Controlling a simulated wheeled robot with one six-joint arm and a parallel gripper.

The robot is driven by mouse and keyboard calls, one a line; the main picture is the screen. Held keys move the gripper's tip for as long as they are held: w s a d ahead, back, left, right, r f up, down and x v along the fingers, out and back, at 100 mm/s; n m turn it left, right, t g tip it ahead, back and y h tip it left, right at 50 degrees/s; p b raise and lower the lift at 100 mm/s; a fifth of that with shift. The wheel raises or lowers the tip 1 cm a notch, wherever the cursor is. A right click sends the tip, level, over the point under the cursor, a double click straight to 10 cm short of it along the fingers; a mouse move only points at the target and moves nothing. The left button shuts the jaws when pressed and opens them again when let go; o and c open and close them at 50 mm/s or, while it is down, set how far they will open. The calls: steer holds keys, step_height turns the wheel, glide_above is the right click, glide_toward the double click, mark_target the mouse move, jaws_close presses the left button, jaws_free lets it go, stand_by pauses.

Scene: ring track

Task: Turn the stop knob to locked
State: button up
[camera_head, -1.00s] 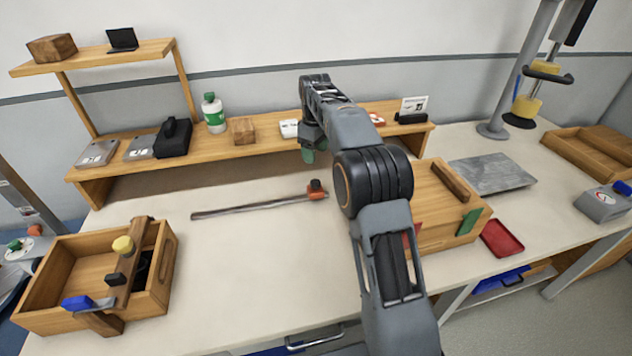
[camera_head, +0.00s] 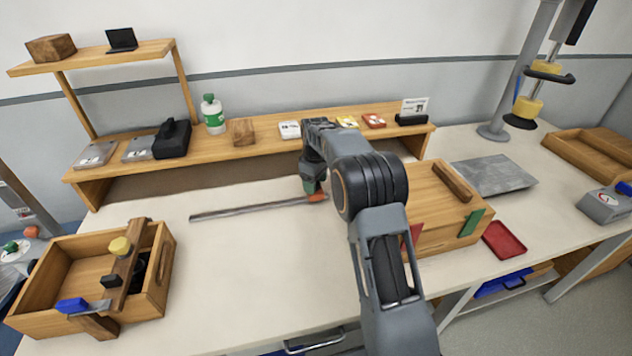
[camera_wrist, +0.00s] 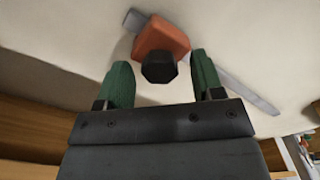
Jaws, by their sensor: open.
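The stop knob (camera_wrist: 159,68) is a black faceted knob on an orange block (camera_wrist: 163,40). The orange block sits at the right end of a long grey metal bar (camera_head: 252,209) lying on the white table. In the wrist view my gripper (camera_wrist: 162,82) is open, with one green finger on each side of the knob's near side. I cannot tell whether the fingers touch it. In the head view my gripper (camera_head: 312,187) hangs over the orange block (camera_head: 318,197) and hides the knob. No lock marking is readable.
A wooden box (camera_head: 440,225) stands close to the right of my arm. A wooden shelf (camera_head: 270,143) with cards and a bottle (camera_head: 213,114) runs behind. A wooden crate (camera_head: 60,317) stands at the left. The table in front of the bar is clear.

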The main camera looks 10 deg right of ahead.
steer(key=shift+c, duration=0.4)
steer(key=c, duration=0.8)
steer(key=shift+d, duration=0.1)
steer(key=shift+c, duration=0.2)
